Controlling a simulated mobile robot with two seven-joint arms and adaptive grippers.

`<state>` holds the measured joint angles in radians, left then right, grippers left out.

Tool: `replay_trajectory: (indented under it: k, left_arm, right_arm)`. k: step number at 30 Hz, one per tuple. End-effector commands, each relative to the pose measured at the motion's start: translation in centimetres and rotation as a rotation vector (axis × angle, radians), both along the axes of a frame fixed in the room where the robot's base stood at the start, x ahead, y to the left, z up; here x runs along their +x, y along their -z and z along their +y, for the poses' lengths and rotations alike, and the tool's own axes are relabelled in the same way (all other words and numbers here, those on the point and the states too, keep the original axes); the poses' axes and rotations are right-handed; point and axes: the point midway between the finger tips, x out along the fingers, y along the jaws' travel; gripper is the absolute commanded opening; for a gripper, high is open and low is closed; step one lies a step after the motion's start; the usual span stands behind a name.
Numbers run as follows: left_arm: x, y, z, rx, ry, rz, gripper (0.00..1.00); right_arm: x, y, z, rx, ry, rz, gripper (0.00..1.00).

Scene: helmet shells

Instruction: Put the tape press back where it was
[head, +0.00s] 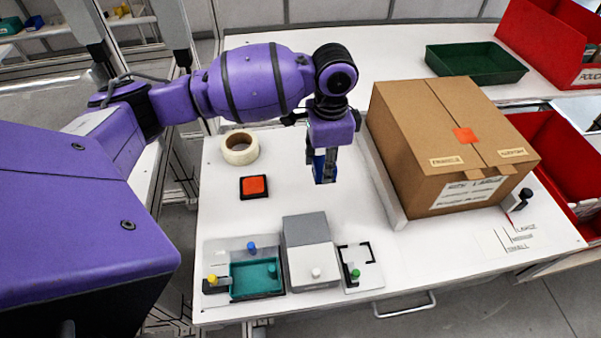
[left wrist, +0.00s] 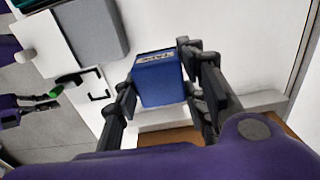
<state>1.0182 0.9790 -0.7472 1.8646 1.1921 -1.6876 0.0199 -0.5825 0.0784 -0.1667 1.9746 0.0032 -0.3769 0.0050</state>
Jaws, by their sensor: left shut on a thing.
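The tape press, which I take to be the blue block (left wrist: 157,80) with a pale label on its top edge, is between the fingers of my left gripper (left wrist: 165,95). The gripper is shut on it. In the head view my left gripper (head: 324,180) points down over the white table, left of the cardboard box; only a blue part of the block (head: 318,165) shows there. I cannot tell its height above the table. A purple part with dark prongs at the left edge of the left wrist view looks like my right gripper (left wrist: 40,105); it is too small to read.
A tape roll (head: 239,148) and an orange-topped black pad (head: 254,186) lie left. In front stand a teal tray (head: 257,293), a grey-white block (head: 310,265) and a white plate with black corner marks (head: 350,255). The cardboard box (head: 430,130) blocks the right.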

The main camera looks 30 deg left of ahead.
Motion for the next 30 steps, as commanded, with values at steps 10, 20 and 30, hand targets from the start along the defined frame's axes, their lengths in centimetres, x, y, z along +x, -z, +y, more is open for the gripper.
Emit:
replay_trajectory:
  k: [10, 20, 30]
  left_arm:
    - [2.1, 5.4, 6.1, -0.001, -0.005, 0.003, 0.18]
    - [2.8, 7.5, 7.8, 0.0, -0.003, 0.001, 0.18]
    - [2.8, 10.4, 7.7, -0.001, -0.001, -0.002, 0.18]
  right_arm:
    - [-1.0, 1.0, 0.1, 0.0, -0.002, 0.022, 0.0]
    - [-1.1, 1.1, -0.1, -0.004, -0.005, 0.021, 0.0]
    - [-1.0, 1.2, -0.4, -0.009, -0.004, 0.02, 0.0]
